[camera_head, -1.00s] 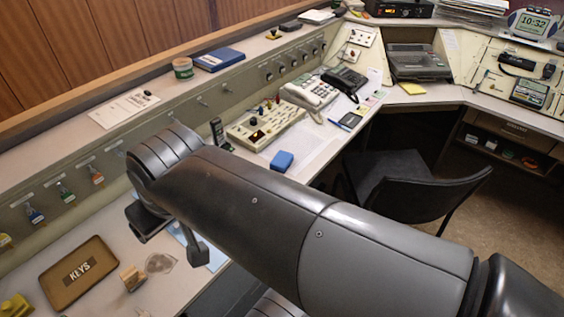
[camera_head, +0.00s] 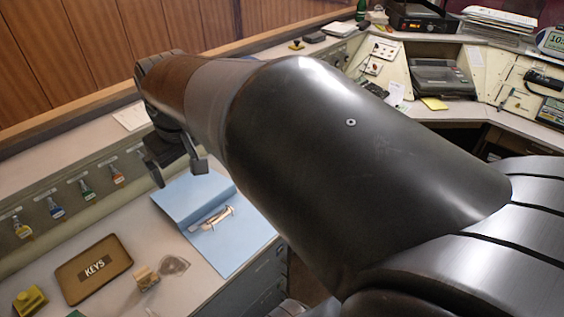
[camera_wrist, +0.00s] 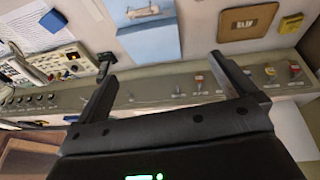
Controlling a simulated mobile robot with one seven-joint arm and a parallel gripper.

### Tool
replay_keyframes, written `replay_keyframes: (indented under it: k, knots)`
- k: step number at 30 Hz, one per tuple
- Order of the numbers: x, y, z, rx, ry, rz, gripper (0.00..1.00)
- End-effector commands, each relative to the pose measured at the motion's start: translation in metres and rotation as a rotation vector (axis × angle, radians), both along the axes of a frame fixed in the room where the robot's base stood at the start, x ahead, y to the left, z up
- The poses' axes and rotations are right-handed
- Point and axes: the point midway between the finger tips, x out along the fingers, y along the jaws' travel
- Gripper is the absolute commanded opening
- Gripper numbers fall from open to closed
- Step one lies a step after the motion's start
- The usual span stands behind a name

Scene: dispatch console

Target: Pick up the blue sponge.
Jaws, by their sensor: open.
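The blue sponge (camera_wrist: 53,20) shows in the wrist view at the upper left, on a desk beside a white paper sheet. In the head view my arm hides it. My gripper (camera_head: 178,168) is open and empty, above the desk near the back panel and the blue folder. In the wrist view my gripper (camera_wrist: 162,68) has its two fingers spread wide. The sponge lies apart from them, beyond the left finger.
The light blue folder (camera_head: 245,238) holds a metal clip. The keys tray (camera_head: 93,268), a wooden block (camera_head: 146,278) and a yellow object (camera_head: 30,299) are on the near desk. A control panel (camera_wrist: 62,62) and a handset (camera_wrist: 104,62) are near the sponge. Key tags hang on the panel.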

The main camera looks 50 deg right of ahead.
Motion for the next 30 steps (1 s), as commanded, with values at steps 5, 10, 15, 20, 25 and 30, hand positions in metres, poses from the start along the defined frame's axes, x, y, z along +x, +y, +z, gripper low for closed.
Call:
replay_keyframes:
  k: [5,10,15,20,25,30]
  knots:
    - [0.044,-0.046,-0.005,-0.028,0.088,0.003,1.00]
    - [0.081,-0.093,-0.019,-0.047,0.173,0.012,1.00]
    - [0.111,-0.146,-0.041,-0.060,0.260,0.026,1.00]
    - [0.132,-0.198,-0.069,-0.065,0.342,0.040,1.00]
    - [0.147,-0.255,-0.107,-0.064,0.432,0.059,1.00]
    - [0.152,-0.311,-0.152,-0.052,0.523,0.082,1.00]
